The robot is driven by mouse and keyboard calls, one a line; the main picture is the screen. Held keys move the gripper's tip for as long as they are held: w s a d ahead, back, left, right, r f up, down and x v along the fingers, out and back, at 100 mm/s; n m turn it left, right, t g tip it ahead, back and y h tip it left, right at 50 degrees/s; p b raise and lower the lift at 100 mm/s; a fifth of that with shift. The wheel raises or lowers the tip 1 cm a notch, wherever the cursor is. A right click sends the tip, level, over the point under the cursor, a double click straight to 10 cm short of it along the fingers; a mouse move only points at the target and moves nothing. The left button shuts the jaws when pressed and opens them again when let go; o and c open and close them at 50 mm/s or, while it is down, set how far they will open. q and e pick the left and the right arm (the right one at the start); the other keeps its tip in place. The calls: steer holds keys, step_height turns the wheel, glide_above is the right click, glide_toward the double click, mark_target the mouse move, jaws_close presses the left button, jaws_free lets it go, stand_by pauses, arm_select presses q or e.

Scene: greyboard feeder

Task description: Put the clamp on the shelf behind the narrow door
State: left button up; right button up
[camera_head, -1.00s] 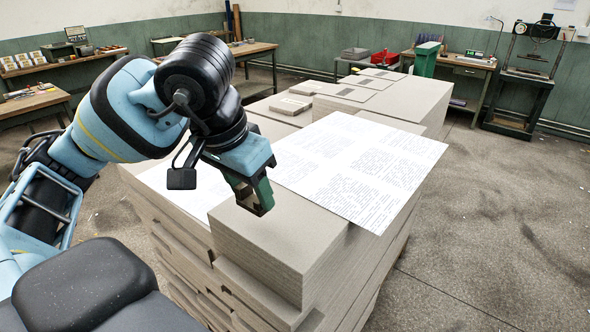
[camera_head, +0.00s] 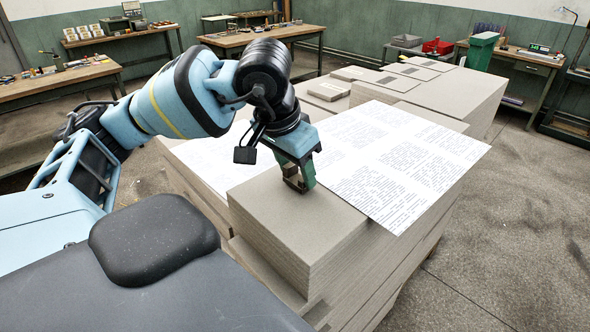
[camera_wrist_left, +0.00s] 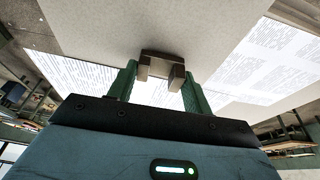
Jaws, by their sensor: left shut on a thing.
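My left gripper (camera_head: 300,184) is over the near stack of greyboard in the head view, pointing down. Its green fingers are shut on the clamp (camera_wrist_left: 162,66), a small brown-grey U-shaped metal piece. In the left wrist view the clamp sits between the fingertips, its two stubby arms towards the camera. In the head view the clamp (camera_head: 292,179) shows partly beside the finger. I cannot tell whether it touches the board. The narrow door and the shelf behind it do not show. My right gripper is not in view.
The greyboard stack (camera_head: 285,215) fills the middle, with printed sheets (camera_head: 400,160) on it. Workbenches (camera_head: 265,38) stand along the back wall. A green bin (camera_head: 480,50) and a red box (camera_head: 437,46) are at the back right. Open concrete floor (camera_head: 510,240) lies to the right.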

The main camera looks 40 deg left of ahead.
arm_select(q)
steer(key=shift+d, duration=0.1)
steer(key=shift+w+a+f, duration=0.2)
steer(key=shift+a+f, duration=0.05)
steer(key=o, duration=1.2)
steer(key=shift+c, duration=0.2)
steer(key=v, duration=1.2)
steer(key=shift+r, duration=0.2)
